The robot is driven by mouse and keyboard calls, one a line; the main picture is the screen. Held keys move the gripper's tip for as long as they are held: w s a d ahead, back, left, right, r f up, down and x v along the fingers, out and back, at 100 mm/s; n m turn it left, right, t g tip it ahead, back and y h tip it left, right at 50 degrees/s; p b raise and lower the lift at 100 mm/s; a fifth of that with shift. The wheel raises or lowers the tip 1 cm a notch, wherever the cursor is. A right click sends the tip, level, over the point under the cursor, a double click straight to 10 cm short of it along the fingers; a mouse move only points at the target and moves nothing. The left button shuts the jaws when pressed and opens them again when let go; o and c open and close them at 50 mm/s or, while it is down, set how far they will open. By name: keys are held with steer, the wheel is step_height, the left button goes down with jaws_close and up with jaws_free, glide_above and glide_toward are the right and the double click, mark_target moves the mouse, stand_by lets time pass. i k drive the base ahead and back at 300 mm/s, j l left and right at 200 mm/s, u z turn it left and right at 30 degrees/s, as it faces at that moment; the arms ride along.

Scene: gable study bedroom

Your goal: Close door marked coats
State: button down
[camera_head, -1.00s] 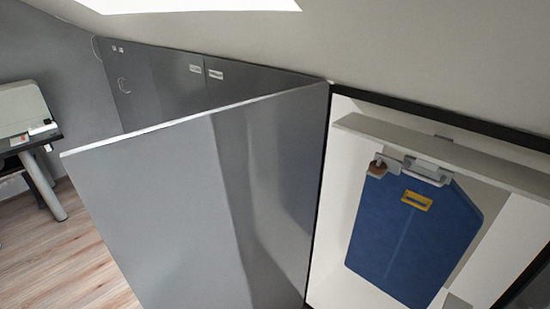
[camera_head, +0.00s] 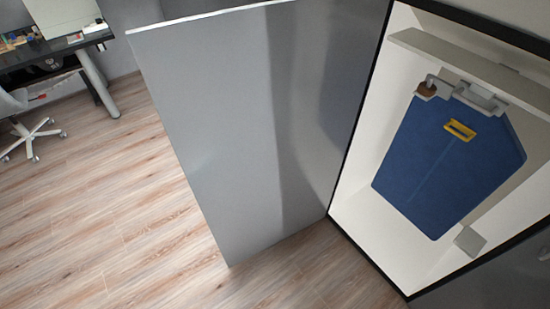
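A grey door (camera_head: 240,130) stands wide open, hinged at the left side of a lit white cupboard (camera_head: 350,205) with a black frame. No marking can be read on the face of the door that I see. Inside the cupboard a blue garment-shaped panel (camera_head: 440,165) with a yellow tag (camera_head: 460,130) hangs under a shelf (camera_head: 470,62). My gripper is not in view.
A dark desk (camera_head: 50,60) with items on it and a white swivel chair (camera_head: 30,115) stand at the upper left. The wooden floor (camera_head: 110,220) is clear left of the door and below it. Another grey panel (camera_head: 490,285) is at the lower right.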

mark_target(257, 105)
steer(key=k+z, duration=0.35)
steer(key=k+l+z, duration=0.1)
steer(key=z, duration=0.25)
steer(key=j+z, duration=1.05)
steer(key=k+j, duration=0.1)
steer(key=j, duration=0.5)
steer(key=k+j, duration=0.1)
steer(key=j, duration=1.15)
steer(key=k+j, duration=0.15)
steer(key=j, duration=0.5)
steer(key=k+j, duration=0.1)
steer(key=j, duration=0.5)
steer(key=k+j, duration=0.1)
steer(key=j, duration=1.15)
steer(key=k+j+u, duration=0.15)
steer(key=j, duration=0.3)
steer(key=k+j+u, duration=0.15)
steer(key=j, duration=0.35)
steer(key=k+j+u, duration=0.15)
steer(key=j, duration=0.35)
steer(key=i, duration=0.05)
